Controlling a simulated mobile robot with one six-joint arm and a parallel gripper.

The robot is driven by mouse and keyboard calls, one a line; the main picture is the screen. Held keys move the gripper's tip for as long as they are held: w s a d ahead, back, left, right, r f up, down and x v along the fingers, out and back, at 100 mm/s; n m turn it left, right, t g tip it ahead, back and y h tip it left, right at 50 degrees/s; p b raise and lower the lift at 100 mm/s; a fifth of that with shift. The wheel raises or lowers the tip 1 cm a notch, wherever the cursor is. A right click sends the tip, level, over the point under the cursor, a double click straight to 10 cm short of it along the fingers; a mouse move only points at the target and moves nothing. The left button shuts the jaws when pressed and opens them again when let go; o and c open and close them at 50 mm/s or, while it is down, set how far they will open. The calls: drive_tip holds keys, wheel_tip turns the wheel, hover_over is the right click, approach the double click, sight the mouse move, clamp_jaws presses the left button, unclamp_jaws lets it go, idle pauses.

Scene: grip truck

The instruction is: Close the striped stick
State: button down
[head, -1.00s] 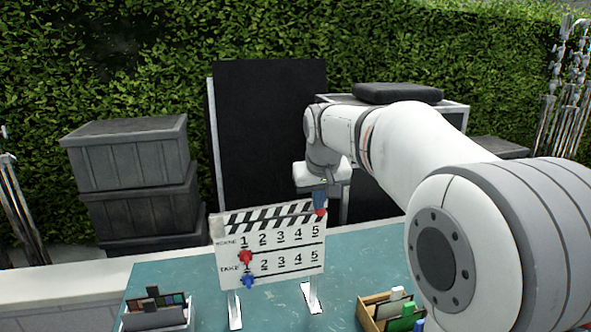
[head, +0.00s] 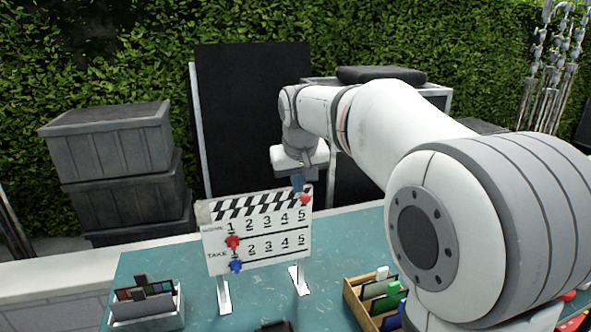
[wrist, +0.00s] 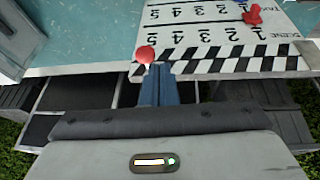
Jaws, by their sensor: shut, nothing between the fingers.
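The clapperboard (head: 258,256) stands upright on metal feet on the teal table. Its striped stick (head: 262,202) lies along the top edge, and I see no clear gap between them. In the wrist view the stick (wrist: 235,65) and the board's striped edge make a chevron pattern. A red knob (head: 305,199) sits at the stick's right end; it also shows in the wrist view (wrist: 145,54). My gripper (head: 298,188) points down at that end with its blue fingers (wrist: 158,70) together and empty. The tips are beside the knob; I cannot tell if they touch the stick.
A red marker (head: 233,242) and a blue marker (head: 236,266) are on the board's face. A grey tray (head: 148,318) stands at the table's front left, and a wooden box (head: 352,298) of cards stands right of the board. Grey crates (head: 112,145) are stacked behind.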

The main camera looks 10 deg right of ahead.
drive_tip(key=d+v, duration=0.2)
drive_tip(key=v, duration=0.9)
drive_tip(key=s+d+f+m+g, duration=0.1)
drive_tip(key=s+d+f, duration=0.2)
drive_tip(key=s+f, duration=1.9)
drive_tip(key=shift+s+f+b, duration=0.3)
drive_tip(key=shift+s+b, duration=0.15)
drive_tip(key=shift+s, duration=0.3)
